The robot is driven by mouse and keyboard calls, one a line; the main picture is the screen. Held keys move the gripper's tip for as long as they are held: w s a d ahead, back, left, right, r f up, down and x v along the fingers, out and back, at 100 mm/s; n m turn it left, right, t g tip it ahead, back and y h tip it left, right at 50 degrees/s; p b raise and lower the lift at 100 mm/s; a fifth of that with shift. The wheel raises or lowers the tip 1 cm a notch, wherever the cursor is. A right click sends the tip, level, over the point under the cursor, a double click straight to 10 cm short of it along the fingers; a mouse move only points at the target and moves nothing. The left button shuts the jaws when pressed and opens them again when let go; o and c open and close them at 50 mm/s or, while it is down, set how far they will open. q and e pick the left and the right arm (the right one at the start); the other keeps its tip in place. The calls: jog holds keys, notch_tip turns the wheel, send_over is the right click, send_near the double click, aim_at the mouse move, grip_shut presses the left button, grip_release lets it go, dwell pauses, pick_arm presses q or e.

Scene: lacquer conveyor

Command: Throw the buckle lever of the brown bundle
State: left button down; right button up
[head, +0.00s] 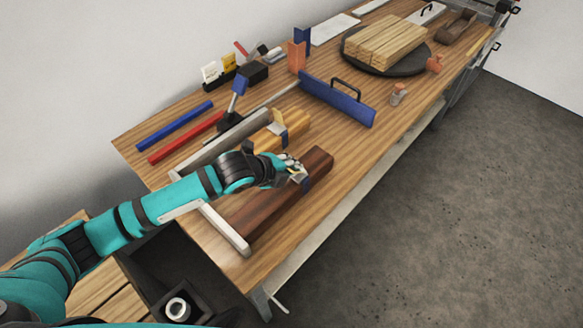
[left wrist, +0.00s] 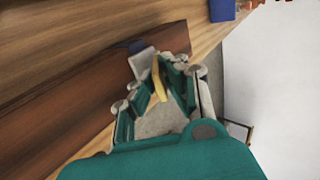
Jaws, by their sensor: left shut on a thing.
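The brown bundle (head: 262,204) lies along the front edge of the bench, with a dark blue strap (head: 309,184) around it. It also fills the left side of the left wrist view (left wrist: 80,78). A grey buckle plate (left wrist: 143,62) sits on the strap. My left gripper (head: 296,169) is at the buckle on top of the bundle. In the left wrist view its fingers (left wrist: 160,82) are shut on the yellow buckle lever (left wrist: 158,78), which stands up from the buckle. The fingers partly hide the buckle. My right gripper is not in view.
A yellow bundle (head: 293,129) with its own strap lies just behind. A pale rail (head: 225,226) stands at the brown bundle's left end. A blue handled plate (head: 340,99) stands to the right, and a round dark turntable (head: 358,64) with stacked wood is farther back.

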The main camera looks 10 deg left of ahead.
pick_arm(q)
jog(key=shift+s+a+f, duration=0.1)
jog(key=shift+s+f, duration=0.1)
jog(key=shift+f, duration=0.15)
jog(key=c, duration=1.4)
grip_release()
jog(key=shift+w+r, duration=0.1)
jog(key=shift+c, duration=0.2)
jog(key=shift+r, duration=0.1)
jog(key=v, duration=1.2)
jog(key=shift+w, duration=0.1)
